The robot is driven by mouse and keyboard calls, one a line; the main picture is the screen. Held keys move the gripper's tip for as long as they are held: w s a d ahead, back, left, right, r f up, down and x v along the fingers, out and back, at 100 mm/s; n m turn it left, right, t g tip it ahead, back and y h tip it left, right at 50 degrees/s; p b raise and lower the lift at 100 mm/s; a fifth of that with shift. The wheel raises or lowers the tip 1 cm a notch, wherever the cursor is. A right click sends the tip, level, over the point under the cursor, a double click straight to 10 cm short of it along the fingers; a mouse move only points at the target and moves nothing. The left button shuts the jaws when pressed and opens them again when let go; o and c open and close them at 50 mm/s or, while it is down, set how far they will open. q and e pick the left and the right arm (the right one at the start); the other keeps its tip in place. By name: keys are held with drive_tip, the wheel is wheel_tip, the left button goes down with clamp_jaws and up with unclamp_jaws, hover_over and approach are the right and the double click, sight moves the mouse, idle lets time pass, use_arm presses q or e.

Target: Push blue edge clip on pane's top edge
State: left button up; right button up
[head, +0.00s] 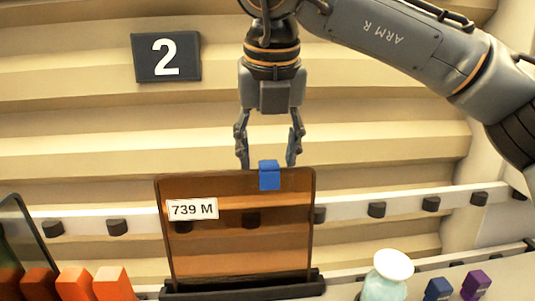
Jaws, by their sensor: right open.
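The amber, see-through pane (240,240) stands upright in a dark base, with a white label reading "739 M" at its upper left. The blue edge clip (269,176) sits at the pane's top edge, right of the middle, its lower part over the pane's face. My right gripper (268,162) points straight down above the clip. Its fingers are open, one to each side of the clip, with a gap on both sides and tips near the pane's top edge. How deep the clip sits on the edge cannot be told. My left gripper is not in view.
A white rail (345,213) with dark knobs runs behind the pane. Orange blocks (114,284) and a dark pane (20,245) are at left. A pale vase-like object (387,275), a blue block (438,289) and a purple block (475,285) are at right.

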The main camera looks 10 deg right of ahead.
drive_tip(key=v, duration=1.1)
drive_tip(key=shift+w, duration=0.2)
drive_tip(key=shift+a, duration=0.1)
